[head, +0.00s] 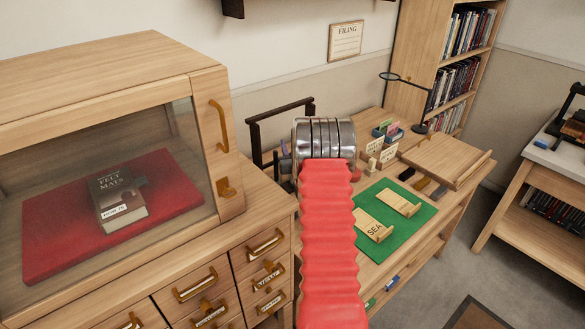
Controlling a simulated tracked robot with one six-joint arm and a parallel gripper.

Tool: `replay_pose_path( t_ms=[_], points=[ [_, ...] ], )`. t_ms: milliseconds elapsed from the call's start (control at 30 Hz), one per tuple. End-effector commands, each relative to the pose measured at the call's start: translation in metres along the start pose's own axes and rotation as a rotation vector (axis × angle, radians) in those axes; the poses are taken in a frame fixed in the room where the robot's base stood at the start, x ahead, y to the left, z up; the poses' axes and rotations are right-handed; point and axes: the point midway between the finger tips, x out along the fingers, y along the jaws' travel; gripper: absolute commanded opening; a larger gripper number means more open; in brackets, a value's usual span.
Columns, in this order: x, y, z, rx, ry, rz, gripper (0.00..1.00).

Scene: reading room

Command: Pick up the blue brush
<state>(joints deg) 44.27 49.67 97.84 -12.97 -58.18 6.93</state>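A small blue object (392,284) lies low under the front of the wooden desk, to the right of my red arm; it may be the blue brush, but it is too small to tell. My gripper's banded metal end (325,138) is over the left part of the desk, well above and left of that object. Its fingertips are hidden behind the metal end and the arm, so I cannot see whether it is open or shut or holds anything.
The wooden desk (455,196) bears a green mat (425,214) with wooden holders, card racks and a magnifier stand (420,128). A bookcase (408,60) is behind. Floor shows at right.

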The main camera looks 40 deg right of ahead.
Motion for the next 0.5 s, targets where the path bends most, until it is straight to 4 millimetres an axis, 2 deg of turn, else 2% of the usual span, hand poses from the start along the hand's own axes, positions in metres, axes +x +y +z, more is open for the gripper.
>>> replay_pose_path(
  t_ms=[167,500],
  points=[
    [-0.0001,0.0003,-0.0001,0.000,0.000,0.000,0.34],
    [-0.0002,0.0003,0.0000,0.000,0.000,0.000,0.10]
  ],
)
